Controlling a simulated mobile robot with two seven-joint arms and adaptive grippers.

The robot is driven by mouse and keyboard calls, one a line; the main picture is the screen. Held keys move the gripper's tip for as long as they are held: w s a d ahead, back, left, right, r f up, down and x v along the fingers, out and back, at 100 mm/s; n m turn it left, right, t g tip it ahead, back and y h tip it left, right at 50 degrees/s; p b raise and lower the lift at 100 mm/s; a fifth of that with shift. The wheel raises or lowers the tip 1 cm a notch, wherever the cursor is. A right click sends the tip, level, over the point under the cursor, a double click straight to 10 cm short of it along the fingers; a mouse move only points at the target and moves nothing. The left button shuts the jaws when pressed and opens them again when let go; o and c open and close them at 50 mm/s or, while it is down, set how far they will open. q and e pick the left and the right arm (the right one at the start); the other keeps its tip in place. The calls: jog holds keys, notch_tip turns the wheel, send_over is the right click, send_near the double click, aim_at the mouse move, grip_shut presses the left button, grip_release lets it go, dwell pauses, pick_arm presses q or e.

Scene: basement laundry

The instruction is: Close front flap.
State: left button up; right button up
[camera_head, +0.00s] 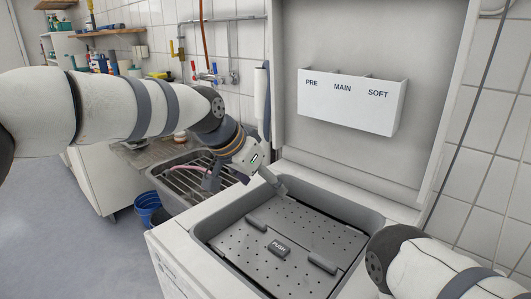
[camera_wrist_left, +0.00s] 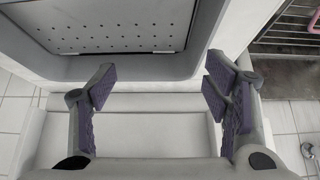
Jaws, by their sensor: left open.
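The top-loading washing machine (camera_head: 180,262) stands with its lid (camera_head: 375,60) up. Inside its grey-rimmed opening lies the perforated drum cover (camera_head: 310,225), with a dark PUSH button (camera_head: 278,248) near its middle. Part of the perforated metal (camera_wrist_left: 120,30) also shows in the left wrist view. My left gripper (camera_head: 276,183) is above the opening's back left edge. In the left wrist view its purple-padded fingers (camera_wrist_left: 160,82) are wide apart, with nothing between them. My right gripper is out of view.
A white dispenser (camera_head: 352,103) marked PRE, MAIN and SOFT is on the raised lid. My right arm comes in at the lower right.

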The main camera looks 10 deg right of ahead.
pick_arm(q)
jog(key=shift+w+d+r, duration=0.1)
jog(key=shift+d+r, duration=0.05)
jog(key=shift+r, duration=0.8)
jog(key=shift+w+d+r, duration=0.1)
jog(key=shift+r, duration=0.9)
jog(key=shift+w+d+r, duration=0.1)
jog(key=shift+d+r, duration=0.05)
jog(key=shift+r, duration=0.8)
jog(key=v, duration=1.2)
jog(key=shift+r, duration=0.1)
